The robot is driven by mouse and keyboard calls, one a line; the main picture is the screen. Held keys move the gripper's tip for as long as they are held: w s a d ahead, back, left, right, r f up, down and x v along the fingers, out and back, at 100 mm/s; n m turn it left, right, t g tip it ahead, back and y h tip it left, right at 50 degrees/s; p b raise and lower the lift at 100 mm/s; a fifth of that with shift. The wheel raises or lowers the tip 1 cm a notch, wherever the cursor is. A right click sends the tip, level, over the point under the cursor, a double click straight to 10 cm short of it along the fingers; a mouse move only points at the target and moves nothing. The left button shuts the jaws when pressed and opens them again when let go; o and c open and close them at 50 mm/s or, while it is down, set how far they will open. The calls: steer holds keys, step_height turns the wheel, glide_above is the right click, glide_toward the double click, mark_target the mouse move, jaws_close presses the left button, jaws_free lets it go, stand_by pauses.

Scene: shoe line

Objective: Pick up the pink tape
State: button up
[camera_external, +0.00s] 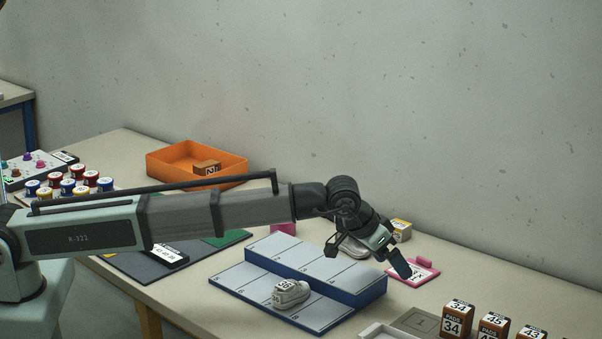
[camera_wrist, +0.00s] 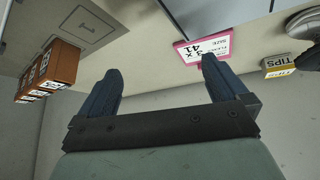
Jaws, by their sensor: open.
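A small pink object (camera_external: 283,228), which may be the pink tape, shows behind the raised back of the grey-and-blue stepped board (camera_external: 320,262) in the external view. Its lower part is hidden, so its full shape cannot be told. It is not seen in the wrist view. My gripper (camera_external: 368,262) is open and empty, above the right end of the stepped board, to the right of the pink object. Its two dark fingers (camera_wrist: 161,65) are spread apart in the wrist view. A pink-edged size card (camera_external: 428,272) lies right of the gripper; it also shows in the wrist view (camera_wrist: 190,52).
A grey shoe (camera_external: 291,293) stands on the stepped board. A pale shoe (camera_external: 357,250) and a yellow TIPS box (camera_external: 401,229) are behind the gripper. Brown PADS boxes (camera_external: 458,318) stand front right. An orange bin (camera_external: 165,163) sits at the back left.

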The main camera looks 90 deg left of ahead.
steer(key=s+a+r+n+g, duration=0.25)
steer(key=s+a, duration=0.25)
steer(key=a, duration=0.5)
steer(key=s+a+r+n+g, duration=0.1)
steer(key=s+a+n, duration=0.35)
steer(key=a, duration=0.65)
step_height(320, 180, up, 2)
steer(key=n+g, duration=0.3)
steer(key=n, duration=0.1)
glide_above(283, 226)
steer(key=a, duration=0.2)
steer(key=f, duration=0.7)
steer(key=shift+s+a+f, duration=0.25)
steer(key=shift+s, duration=0.05)
steer(key=shift+w+a+f, duration=0.1)
steer(key=shift+a+f, duration=0.05)
steer(key=shift+f, duration=0.7)
steer(key=shift+w+a+f, duration=0.15)
steer(key=shift+f, duration=0.75)
steer(key=shift+w+a+f, duration=0.1)
steer(key=shift+a+f, duration=0.05)
steer(key=shift+f, duration=0.7)
steer(key=shift+c, duration=0.5)
steer(key=c, duration=1)
